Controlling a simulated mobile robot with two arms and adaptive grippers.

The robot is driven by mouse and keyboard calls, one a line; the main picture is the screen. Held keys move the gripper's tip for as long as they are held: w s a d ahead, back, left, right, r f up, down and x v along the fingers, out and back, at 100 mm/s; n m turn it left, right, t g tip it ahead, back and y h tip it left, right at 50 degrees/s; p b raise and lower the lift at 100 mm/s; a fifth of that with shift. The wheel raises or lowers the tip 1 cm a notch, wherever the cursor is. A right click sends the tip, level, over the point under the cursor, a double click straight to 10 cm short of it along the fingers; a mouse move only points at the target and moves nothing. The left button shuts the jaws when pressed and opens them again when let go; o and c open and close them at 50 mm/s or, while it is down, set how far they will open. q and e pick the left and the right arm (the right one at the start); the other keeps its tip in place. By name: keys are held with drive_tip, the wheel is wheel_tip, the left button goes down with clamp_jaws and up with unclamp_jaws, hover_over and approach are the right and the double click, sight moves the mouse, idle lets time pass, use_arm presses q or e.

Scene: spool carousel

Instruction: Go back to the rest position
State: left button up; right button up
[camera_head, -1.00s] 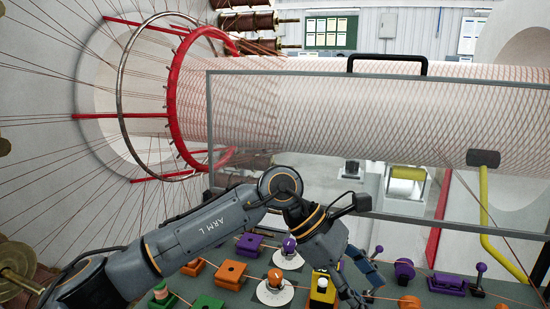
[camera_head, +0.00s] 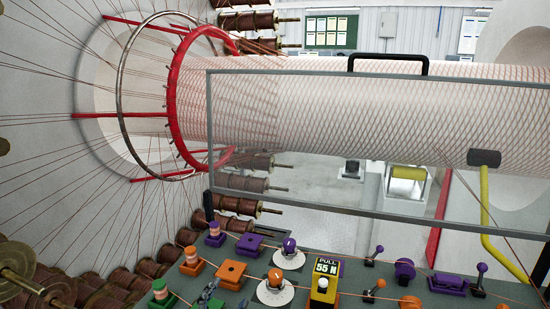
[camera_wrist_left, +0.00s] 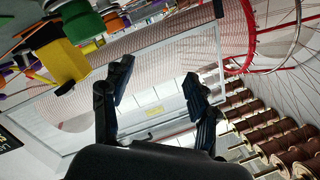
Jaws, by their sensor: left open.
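My left gripper (camera_head: 208,294) shows only as a small dark part at the bottom edge of the head view, beside the orange and green pieces of the control panel. In the left wrist view my left gripper (camera_wrist_left: 160,94) has its two dark fingers spread apart, with nothing between them. The rest of my left arm is out of the head view. My right gripper is in neither view.
The panel (camera_head: 330,270) carries orange, purple and green knobs, levers and a yellow "PULL 55 N" gauge (camera_head: 324,288). Behind it stand a framed clear guard (camera_head: 380,215) with a black handle (camera_head: 388,65), a red ring (camera_head: 172,100) and several copper spools (camera_head: 237,205).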

use_arm(q)
drive_tip(key=s+a+f+n+g+y, duration=0.2)
drive_tip(key=s+a+f+n+g, duration=0.4)
drive_tip(key=s+f, duration=0.7)
drive_tip(key=s+a+f+n+g, duration=0.1)
drive_tip(key=s+a+f+g, duration=0.2)
drive_tip(key=s, duration=0.4)
drive_tip(key=s+a+f+g, duration=0.2)
drive_tip(key=s+f+g, duration=0.15)
drive_tip(key=s, duration=0.35)
wheel_tip(320, 180, down, 31)
drive_tip(key=s+g+b, duration=0.2)
drive_tip(key=b, duration=0.3)
drive_tip(key=s+a+f+b, duration=0.1)
drive_tip(key=s+f+b, duration=0.1)
drive_tip(key=s+f, duration=0.6)
drive_tip(key=s+a+f+b, duration=0.1)
drive_tip(key=s+f+b, duration=0.2)
drive_tip(key=s+f, duration=0.5)
wheel_tip(320, 180, down, 6)
drive_tip(key=shift+s+a+f+g+y, duration=0.1)
drive_tip(key=shift+s+a+g+y, duration=0.2)
drive_tip(key=shift+s+g, duration=0.15)
